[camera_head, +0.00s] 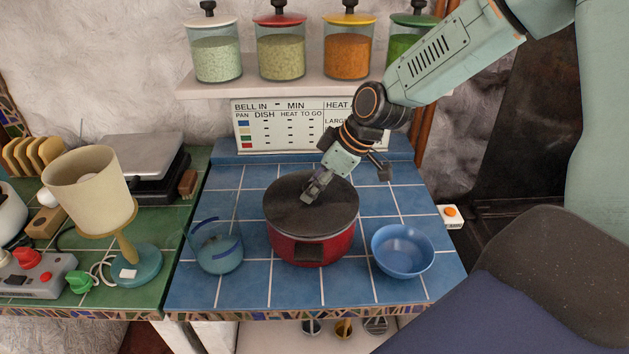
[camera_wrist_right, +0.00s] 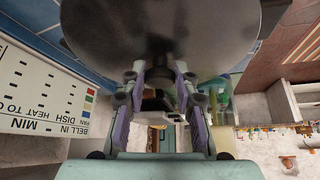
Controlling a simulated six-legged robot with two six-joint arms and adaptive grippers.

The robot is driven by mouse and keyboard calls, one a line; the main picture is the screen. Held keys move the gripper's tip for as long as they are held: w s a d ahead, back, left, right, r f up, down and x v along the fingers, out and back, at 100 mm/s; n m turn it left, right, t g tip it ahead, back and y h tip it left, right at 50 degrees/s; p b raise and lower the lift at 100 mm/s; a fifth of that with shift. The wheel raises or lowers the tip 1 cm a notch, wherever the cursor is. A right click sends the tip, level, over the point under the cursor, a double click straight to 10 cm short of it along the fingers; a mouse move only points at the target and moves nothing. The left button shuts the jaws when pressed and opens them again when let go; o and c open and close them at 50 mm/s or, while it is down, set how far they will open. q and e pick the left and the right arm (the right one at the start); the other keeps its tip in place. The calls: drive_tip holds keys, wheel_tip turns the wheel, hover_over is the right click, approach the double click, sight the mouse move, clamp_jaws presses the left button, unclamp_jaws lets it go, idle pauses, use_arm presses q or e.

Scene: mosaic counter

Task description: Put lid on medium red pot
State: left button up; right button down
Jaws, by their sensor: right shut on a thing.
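The red pot (camera_head: 312,250) stands on the blue tiled counter, its dark front handle facing the near edge. A dark round lid (camera_head: 285,218) with a pale rim covers the pot's opening. I cannot tell if it rests fully on the rim or is just above it. My right gripper (camera_head: 309,196) comes down from the upper right and is shut at the middle of the lid. In the right wrist view, the fingers (camera_wrist_right: 159,85) close on the dark knob under the lid's disc (camera_wrist_right: 150,22). The pot's inside is hidden. My left gripper is not in view.
A blue bowl (camera_head: 402,251) stands close right of the pot, and a glass container (camera_head: 217,250) stands left. A lamp (camera_head: 100,195) is farther left on green tiles. Behind are a sign (camera_head: 290,125) and a shelf (camera_head: 250,88) with jars. Blue tiles in front are free.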

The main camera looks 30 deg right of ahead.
drive_tip(key=shift+s+d+f, duration=0.1)
idle(0.5)
drive_tip(key=shift+f, duration=0.15)
drive_tip(key=shift+b, duration=0.45)
drive_tip(key=shift+w, duration=0.25)
drive_tip(key=c, duration=0.9)
unclamp_jaws()
drive_tip(key=shift+c, duration=0.2)
drive_tip(key=shift+o, duration=0.4)
drive_tip(key=o, duration=0.4)
drive_tip(key=shift+s, duration=0.1)
